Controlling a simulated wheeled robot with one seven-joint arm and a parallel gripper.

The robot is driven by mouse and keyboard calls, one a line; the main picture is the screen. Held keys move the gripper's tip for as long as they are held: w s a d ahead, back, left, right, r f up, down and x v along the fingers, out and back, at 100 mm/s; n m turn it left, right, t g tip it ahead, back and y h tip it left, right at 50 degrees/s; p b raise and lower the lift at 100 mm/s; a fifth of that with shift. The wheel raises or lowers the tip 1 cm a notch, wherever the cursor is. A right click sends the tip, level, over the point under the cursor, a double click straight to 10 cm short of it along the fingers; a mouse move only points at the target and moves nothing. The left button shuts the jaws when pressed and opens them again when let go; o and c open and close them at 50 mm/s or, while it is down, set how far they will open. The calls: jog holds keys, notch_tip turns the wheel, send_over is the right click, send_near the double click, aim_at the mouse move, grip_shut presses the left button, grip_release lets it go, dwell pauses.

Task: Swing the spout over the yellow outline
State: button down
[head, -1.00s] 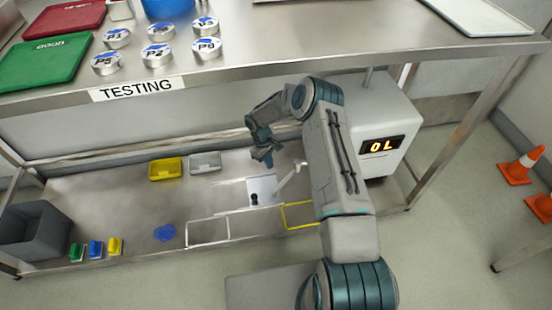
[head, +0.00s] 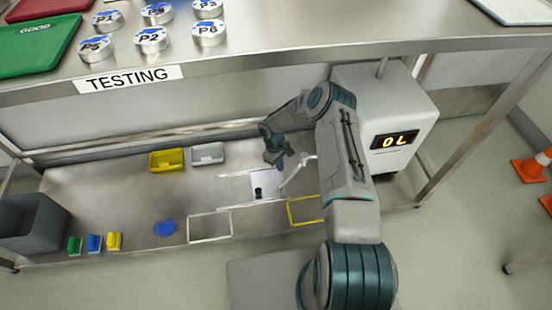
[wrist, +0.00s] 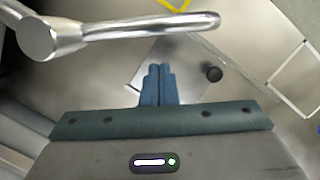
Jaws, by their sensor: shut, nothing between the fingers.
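The spout is a pale curved pipe (head: 299,174) beside my arm on the lower shelf. Its free end is by the right edge of a white plate, apart from the yellow outline. In the wrist view the spout (wrist: 130,32) is a shiny tube running from a round pivot at left across the top, just beyond my fingertips. The yellow outline (head: 291,212) lies on the shelf, its right part hidden by my arm; a corner shows in the wrist view (wrist: 174,6). My gripper (head: 278,160) is shut and empty, left of the spout; its blue fingers (wrist: 159,68) are together.
A white plate (head: 266,179) with a black knob (head: 258,192) lies under my gripper. A white outline (head: 209,239) is left of the yellow one. The grey unit (head: 408,95) with a lit display stands right of my arm. The tabletop edge (head: 250,68) overhangs behind.

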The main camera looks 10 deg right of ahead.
aim_at(291, 178)
jog(key=shift+s+d+f, duration=0.15)
jog(key=shift+s+d, duration=0.55)
jog(key=shift+s, duration=0.25)
jog(key=shift+s+d, duration=0.1)
jog(key=shift+s+n, duration=0.25)
jog(key=shift+n, duration=0.25)
jog(key=shift+d, duration=0.1)
jog(key=s+n, duration=0.1)
jog(key=s+d+n, duration=0.1)
jog(key=n, duration=0.1)
jog(key=shift+s+d+t+h, duration=0.25)
jog(key=shift+d+t+h, duration=0.05)
jog(key=shift+t, duration=0.1)
jog(key=shift+s+d+n+t+b, duration=0.15)
jog(key=shift+s+d+n, duration=0.25)
jog(key=shift+d+n, duration=0.45)
jog(key=shift+s+d+n+t+b, duration=0.1)
jog(key=shift+s+d+n+t, duration=0.25)
jog(key=shift+n, duration=0.8)
jog(key=shift+s+d+n+t+b, duration=0.1)
jog(key=shift+s+d+n, duration=0.5)
jog(key=shift+n, duration=0.4)
jog(key=shift+w+d, duration=0.1)
jog(key=shift+d, duration=0.05)
